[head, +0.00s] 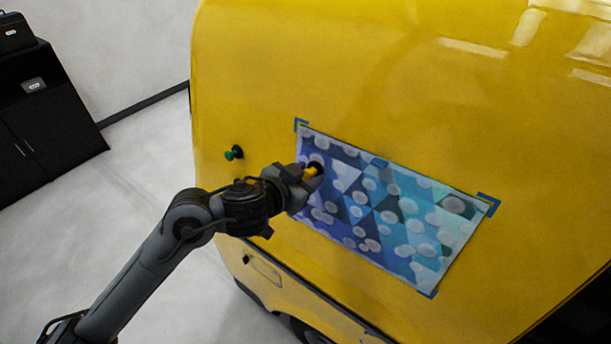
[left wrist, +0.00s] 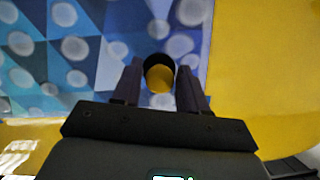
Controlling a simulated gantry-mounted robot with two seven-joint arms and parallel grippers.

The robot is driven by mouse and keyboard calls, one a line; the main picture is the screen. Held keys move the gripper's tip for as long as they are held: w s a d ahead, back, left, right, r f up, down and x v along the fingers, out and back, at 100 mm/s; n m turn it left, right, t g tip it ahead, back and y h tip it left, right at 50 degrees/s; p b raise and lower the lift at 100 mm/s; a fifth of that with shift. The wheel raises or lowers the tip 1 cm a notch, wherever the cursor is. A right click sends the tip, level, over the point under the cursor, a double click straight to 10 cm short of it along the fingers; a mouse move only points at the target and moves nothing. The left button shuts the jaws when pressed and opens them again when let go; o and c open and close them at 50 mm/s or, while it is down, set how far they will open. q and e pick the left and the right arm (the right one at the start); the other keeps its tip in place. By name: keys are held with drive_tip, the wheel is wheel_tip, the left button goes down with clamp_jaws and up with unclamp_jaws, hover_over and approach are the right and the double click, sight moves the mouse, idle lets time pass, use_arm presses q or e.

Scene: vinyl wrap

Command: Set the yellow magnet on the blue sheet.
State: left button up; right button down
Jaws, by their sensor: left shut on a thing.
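The blue sheet (head: 384,215) with pale dots and triangles lies against the side of the yellow vehicle. It also fills the upper left of the left wrist view (left wrist: 110,50). The yellow magnet (head: 311,171) has a black base and is at the sheet's upper left part. My left gripper (head: 305,180) is shut on the yellow magnet, which shows between its fingers in the left wrist view (left wrist: 160,78). The black base faces the sheet; I cannot tell whether it touches. My right gripper is not in view.
A green magnet (head: 234,153) sits on the yellow vehicle panel (head: 330,60) left of the sheet. Blue corner marks (head: 489,204) frame the sheet. A black cabinet (head: 45,110) stands at the far left. The floor between cabinet and vehicle is clear.

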use_arm(q)
drive_tip(key=shift+w+d+f, duration=0.1)
drive_tip(key=shift+w+d, duration=0.3)
drive_tip(key=shift+w, duration=0.2)
idle(0.4)
idle(0.6)
drive_tip(key=shift+f, duration=0.15)
idle(0.8)
drive_tip(key=o, duration=1.2)
drive_tip(key=shift+o, duration=0.2)
